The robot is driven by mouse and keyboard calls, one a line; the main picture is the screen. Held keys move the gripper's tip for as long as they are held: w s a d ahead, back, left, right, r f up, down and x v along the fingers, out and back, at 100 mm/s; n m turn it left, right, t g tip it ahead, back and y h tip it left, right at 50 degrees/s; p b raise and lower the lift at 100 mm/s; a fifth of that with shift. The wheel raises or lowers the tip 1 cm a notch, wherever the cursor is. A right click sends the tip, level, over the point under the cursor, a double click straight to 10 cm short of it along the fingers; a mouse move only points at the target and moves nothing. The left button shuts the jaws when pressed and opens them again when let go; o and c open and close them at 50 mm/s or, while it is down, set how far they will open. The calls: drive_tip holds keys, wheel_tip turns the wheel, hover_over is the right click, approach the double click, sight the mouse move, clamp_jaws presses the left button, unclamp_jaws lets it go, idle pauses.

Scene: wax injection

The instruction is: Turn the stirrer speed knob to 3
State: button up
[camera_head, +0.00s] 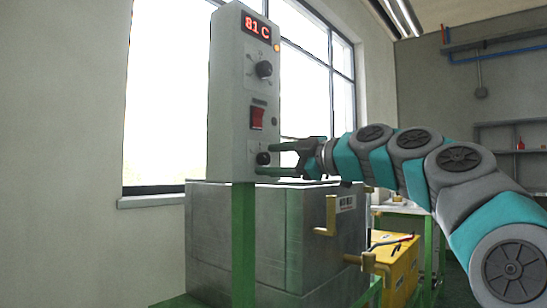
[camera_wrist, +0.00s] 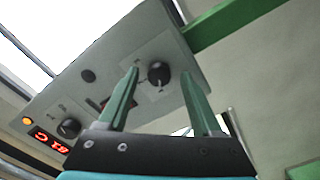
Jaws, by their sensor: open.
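The control box (camera_head: 228,100) is a tall grey panel on a green post. Its lowest knob (camera_head: 263,158), black and round, is the likely stirrer speed knob, though its markings are too small to read. In the wrist view this black knob (camera_wrist: 159,73) shows between my two green fingers. My gripper (camera_head: 264,160) is open, with one finger above and one below the knob at the panel's face. I cannot tell whether the fingers touch it. An upper black knob (camera_head: 264,68) sits under the red display (camera_head: 257,27), which reads 81 C.
A red rocker switch (camera_head: 257,118) sits between the two knobs. A grey tank (camera_head: 245,240) with brass-coloured taps (camera_head: 330,216) stands below the panel, close under my gripper. A yellow box (camera_head: 392,262) stands behind at the right. A window is behind the panel.

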drive_tip(key=shift+c, duration=0.3)
clamp_jaws()
idle(0.3)
drive_tip(key=shift+a, duration=0.1)
